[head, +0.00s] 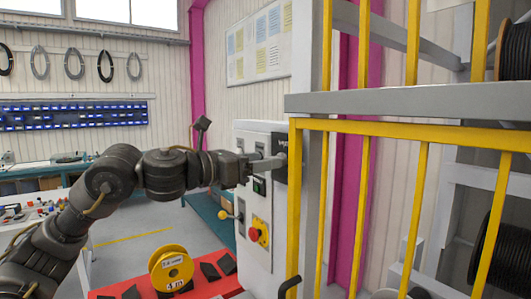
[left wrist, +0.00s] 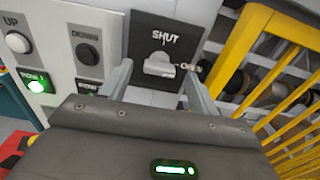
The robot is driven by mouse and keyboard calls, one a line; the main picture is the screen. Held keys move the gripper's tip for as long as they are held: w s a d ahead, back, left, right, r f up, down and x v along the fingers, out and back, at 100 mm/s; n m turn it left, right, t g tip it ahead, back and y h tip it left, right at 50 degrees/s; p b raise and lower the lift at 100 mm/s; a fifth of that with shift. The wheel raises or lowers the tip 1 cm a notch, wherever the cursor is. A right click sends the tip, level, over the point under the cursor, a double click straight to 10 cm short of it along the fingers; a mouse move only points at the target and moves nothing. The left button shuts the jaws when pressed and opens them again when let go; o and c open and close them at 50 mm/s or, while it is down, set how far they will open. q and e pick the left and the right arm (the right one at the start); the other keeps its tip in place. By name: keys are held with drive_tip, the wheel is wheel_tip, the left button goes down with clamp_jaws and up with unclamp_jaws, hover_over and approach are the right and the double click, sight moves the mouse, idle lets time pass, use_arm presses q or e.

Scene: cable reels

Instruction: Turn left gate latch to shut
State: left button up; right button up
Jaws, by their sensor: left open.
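The left gate latch is a black plate (left wrist: 205,15) with a pale lever (left wrist: 158,67). The word SHUT stands above the lever, and a partly covered word that looks like OPEN is to its right. The lever lies roughly level, pointing right towards that lower word. In the head view the black plate (head: 295,150) is at the right edge of the white control cabinet. My left gripper (left wrist: 158,73) is open, one finger to each side of the lever; I cannot tell whether either touches it. It also shows in the head view (head: 270,163). My right gripper is not in view.
The white cabinet (head: 245,210) carries UP and DOWN buttons, a green-lit button and a red emergency knob (head: 259,232). The yellow barred gate (head: 295,210) stands close on the right. A yellow reel (head: 172,270) sits on a red surface below my arm.

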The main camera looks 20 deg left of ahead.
use_arm(q)
drive_tip(key=shift+x, duration=0.9)
drive_tip(key=c, duration=1)
drive_tip(key=shift+o, duration=0.2)
